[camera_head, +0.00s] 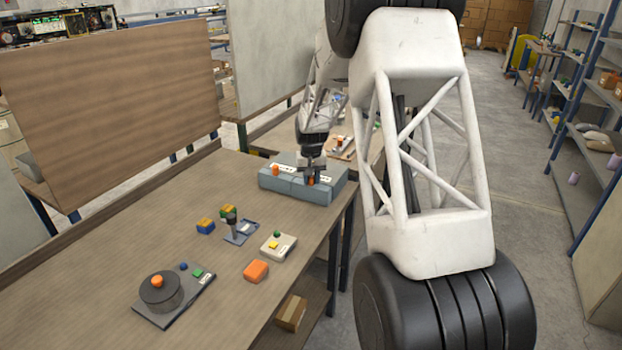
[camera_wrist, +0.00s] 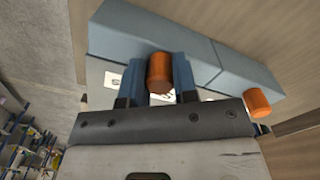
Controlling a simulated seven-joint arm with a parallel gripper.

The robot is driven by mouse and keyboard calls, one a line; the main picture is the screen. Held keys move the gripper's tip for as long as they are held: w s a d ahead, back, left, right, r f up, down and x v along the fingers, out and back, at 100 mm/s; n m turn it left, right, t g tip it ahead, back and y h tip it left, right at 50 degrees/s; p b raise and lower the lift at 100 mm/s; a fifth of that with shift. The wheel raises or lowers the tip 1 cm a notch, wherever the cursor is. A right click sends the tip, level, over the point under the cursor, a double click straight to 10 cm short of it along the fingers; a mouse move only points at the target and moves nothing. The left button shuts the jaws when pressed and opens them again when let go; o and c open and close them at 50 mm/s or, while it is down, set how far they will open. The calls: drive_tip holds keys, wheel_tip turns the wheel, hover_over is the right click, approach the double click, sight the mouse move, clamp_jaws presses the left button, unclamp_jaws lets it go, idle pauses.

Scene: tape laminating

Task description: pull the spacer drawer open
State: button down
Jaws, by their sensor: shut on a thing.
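A low grey-blue drawer unit (camera_head: 335,178) stands at the far right end of the table. It has two side-by-side sections with white labels and an orange knob each. My gripper (camera_head: 312,175) is shut on the right-hand knob, the orange knob (camera_head: 311,181). In the wrist view the fingers (camera_wrist: 160,80) stand on both sides of this orange knob (camera_wrist: 160,70). The other orange knob (camera_wrist: 258,103) is free, at the right there. The front faces of the two sections (camera_wrist: 150,35) look about level. Which section is the spacer drawer cannot be read.
On the table (camera_head: 110,255) are a round dark fixture with an orange knob (camera_head: 157,281), an orange block (camera_head: 256,271), a button box (camera_head: 279,245), a small stand (camera_head: 240,233) and small coloured blocks (camera_head: 206,226). A wooden panel (camera_head: 110,110) stands behind the table.

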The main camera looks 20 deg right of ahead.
drive_tip(key=shift+s+a+r, duration=0.1)
drive_tip(key=shift+s+a, duration=4.05)
drive_tip(key=shift+a, duration=0.05)
drive_tip(key=c, duration=0.9)
unclamp_jaws()
wheel_tip(320, 180, up, 8)
drive_tip(key=shift+f, duration=0.15)
drive_tip(key=shift+s, duration=0.1)
